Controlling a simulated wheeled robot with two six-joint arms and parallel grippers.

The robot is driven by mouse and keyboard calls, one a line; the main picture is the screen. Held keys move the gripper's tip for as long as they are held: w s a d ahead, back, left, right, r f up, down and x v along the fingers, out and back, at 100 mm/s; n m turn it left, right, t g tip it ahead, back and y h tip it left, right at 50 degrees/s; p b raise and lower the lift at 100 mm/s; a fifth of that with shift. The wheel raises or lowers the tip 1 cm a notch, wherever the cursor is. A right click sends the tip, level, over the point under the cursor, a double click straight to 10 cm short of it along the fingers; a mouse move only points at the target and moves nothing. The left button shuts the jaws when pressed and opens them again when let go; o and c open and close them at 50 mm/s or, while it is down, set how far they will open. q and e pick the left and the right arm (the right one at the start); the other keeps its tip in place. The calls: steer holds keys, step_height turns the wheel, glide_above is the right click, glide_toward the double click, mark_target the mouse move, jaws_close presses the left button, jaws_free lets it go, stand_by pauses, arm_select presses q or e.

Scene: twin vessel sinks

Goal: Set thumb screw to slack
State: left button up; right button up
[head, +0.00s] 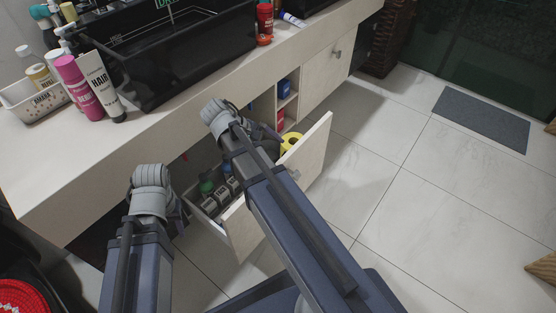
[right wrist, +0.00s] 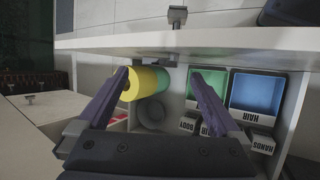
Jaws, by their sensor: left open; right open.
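I cannot pick out a thumb screw with certainty in either view. In the right wrist view my right gripper (right wrist: 158,75) is open over the pulled-out drawer (right wrist: 225,41). A yellow cylinder (right wrist: 142,84) with a teal part beside it lies between its fingers; the left finger overlaps its edge, and I cannot tell whether they touch. A grey fitting (right wrist: 155,62) sits at the drawer's inner front wall. In the head view my right gripper (head: 265,138) is over the drawer, partly hidden by its wrist. My left gripper (head: 175,212) is low beside the drawer's left side, its fingers mostly hidden.
The drawer holds blue and green bins (right wrist: 253,92) with labelled blocks and a grey ring (right wrist: 151,114). Above are the counter (head: 150,135), a black basin (head: 185,50) and several bottles and tubes. Open tiled floor (head: 440,200) lies to the right.

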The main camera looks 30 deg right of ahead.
steer(key=b+x, duration=0.3)
steer(key=x, duration=0.1)
steer(key=shift+d+f, duration=0.2)
steer(key=shift+f, duration=0.1)
steer(key=shift+c, duration=0.3)
